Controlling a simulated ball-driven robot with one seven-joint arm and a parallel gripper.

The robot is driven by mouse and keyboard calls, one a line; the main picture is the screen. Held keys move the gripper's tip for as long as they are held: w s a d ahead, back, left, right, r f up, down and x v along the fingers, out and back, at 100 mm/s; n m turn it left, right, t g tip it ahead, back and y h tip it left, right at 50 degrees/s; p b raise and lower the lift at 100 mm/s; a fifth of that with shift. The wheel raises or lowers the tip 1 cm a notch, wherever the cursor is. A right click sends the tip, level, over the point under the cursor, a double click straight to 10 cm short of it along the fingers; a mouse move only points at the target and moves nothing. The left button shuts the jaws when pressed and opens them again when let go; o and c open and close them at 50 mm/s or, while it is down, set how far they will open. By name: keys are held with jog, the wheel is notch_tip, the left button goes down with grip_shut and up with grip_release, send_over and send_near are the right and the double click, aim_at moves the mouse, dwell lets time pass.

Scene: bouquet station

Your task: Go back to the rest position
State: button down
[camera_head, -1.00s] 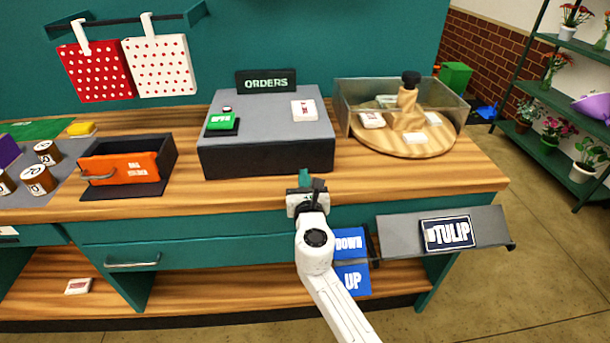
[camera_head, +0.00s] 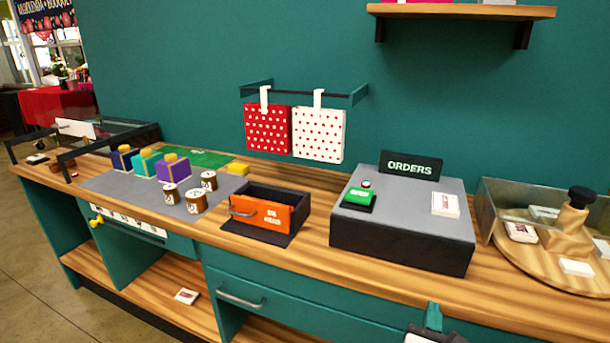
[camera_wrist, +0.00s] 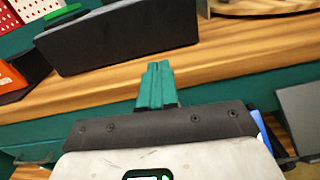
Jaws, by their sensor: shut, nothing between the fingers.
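My gripper (camera_wrist: 155,86) shows in the wrist view with its two teal fingers together and nothing between them. It points at the front edge of the wooden counter (camera_wrist: 220,72), below the dark orders box (camera_wrist: 125,38). In the head view only the top of my gripper (camera_head: 433,318) shows at the bottom edge, in front of the counter and below the orders box (camera_head: 400,240). The rest of my arm is out of that view.
An orange-fronted drawer box (camera_head: 262,212), several brown jars (camera_head: 196,201) and a turntable (camera_head: 530,262) stand on the counter. Two dotted bags (camera_head: 318,135) hang from a wall rail. Open floor (camera_head: 45,265) lies at the left.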

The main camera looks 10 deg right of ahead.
jog(key=s+d+f+m+g+y, duration=0.1)
jog(key=s+d+f+m+g, duration=0.3)
jog(key=s+m, duration=0.5)
jog(key=s+d+f+m+g, duration=0.3)
jog(key=s+f+m+g, duration=0.3)
jog(key=m, duration=0.4)
jog(key=s+a+f+m+g+y, duration=0.2)
jog(key=s+a+f+m+y, duration=0.1)
jog(key=s, duration=0.5)
jog(key=s+a+f+m+g+y, duration=0.2)
jog(key=s+a+m+y, duration=0.3)
jog(key=s+a+m, duration=0.2)
jog(key=shift+s+a+f, duration=0.35)
jog(key=shift+s+f, duration=0.05)
jog(key=shift+s, duration=0.4)
